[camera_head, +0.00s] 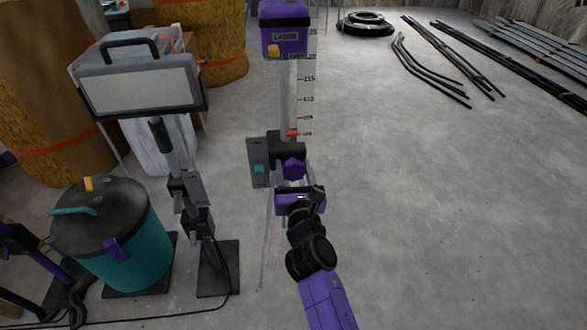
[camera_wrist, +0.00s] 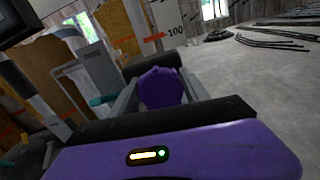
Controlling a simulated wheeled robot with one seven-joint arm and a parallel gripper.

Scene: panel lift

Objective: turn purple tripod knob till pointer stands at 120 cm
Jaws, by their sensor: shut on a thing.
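The purple tripod knob (camera_head: 293,169) sits on the dark carriage of the laser tripod's column. The knob (camera_wrist: 161,88) also fills the space between my fingers in the wrist view. My gripper (camera_head: 294,178) is shut on it, with one finger on each side. The orange pointer (camera_head: 292,133) stands at about the 100 mark at the low end of the white scale (camera_head: 307,90). In the wrist view the pointer (camera_wrist: 154,37) is beside the printed 100. The purple laser head (camera_head: 285,38) is at the top of the column.
A teal drum (camera_head: 125,250) and a work lamp (camera_head: 140,90) on a stand are to the left. A grey plate (camera_head: 258,162) with a teal part is just left of the knob. Pipes (camera_head: 440,70) and a coil (camera_head: 365,24) lie at the back right.

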